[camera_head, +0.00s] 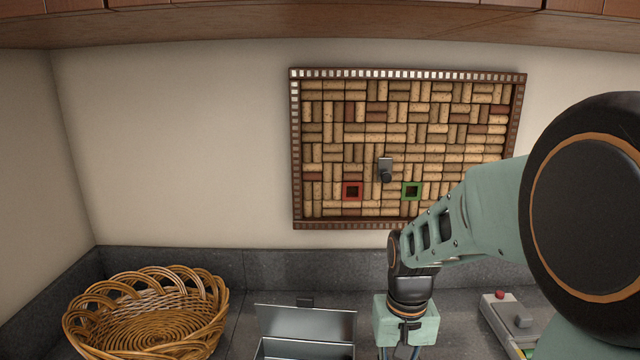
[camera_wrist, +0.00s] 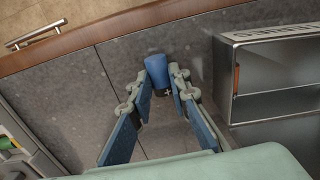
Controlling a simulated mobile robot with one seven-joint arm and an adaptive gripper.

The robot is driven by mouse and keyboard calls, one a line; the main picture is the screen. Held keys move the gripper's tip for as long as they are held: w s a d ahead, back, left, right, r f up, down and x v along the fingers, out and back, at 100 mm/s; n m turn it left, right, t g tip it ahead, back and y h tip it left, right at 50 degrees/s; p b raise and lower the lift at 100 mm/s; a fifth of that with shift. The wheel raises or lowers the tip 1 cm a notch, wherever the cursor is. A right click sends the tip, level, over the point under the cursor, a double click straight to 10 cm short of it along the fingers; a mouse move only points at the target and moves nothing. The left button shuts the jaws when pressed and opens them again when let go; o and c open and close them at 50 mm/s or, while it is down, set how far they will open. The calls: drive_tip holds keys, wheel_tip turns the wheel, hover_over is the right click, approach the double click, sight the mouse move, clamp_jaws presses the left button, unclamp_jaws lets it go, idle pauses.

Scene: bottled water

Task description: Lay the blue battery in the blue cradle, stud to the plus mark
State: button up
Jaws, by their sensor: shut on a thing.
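My gripper (camera_wrist: 163,78) is shut on the blue battery (camera_wrist: 156,66) in the wrist view. The battery's rounded blue body sticks out past the fingertips, and a dark part with a small light plus-like mark shows between the fingers. I cannot tell which end carries the stud. In the head view my gripper (camera_head: 400,352) points down over the counter, and the battery is not visible there. The blue cradle is not clearly visible. A grey device with a red button (camera_head: 500,296) stands at the right in the head view, partly cut off; its edge shows at left in the wrist view (camera_wrist: 30,150).
An open metal box (camera_head: 305,323) stands left of my gripper; it also shows at right in the wrist view (camera_wrist: 228,80). A wicker basket (camera_head: 150,315) is at the left. A cork board (camera_head: 340,120) hangs on the wall. Bare grey counter (camera_wrist: 80,85) lies around my gripper.

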drive_tip(key=shift+r+p, duration=2.25)
drive_tip(key=shift+r, duration=0.75)
drive_tip(key=shift+d, duration=0.1)
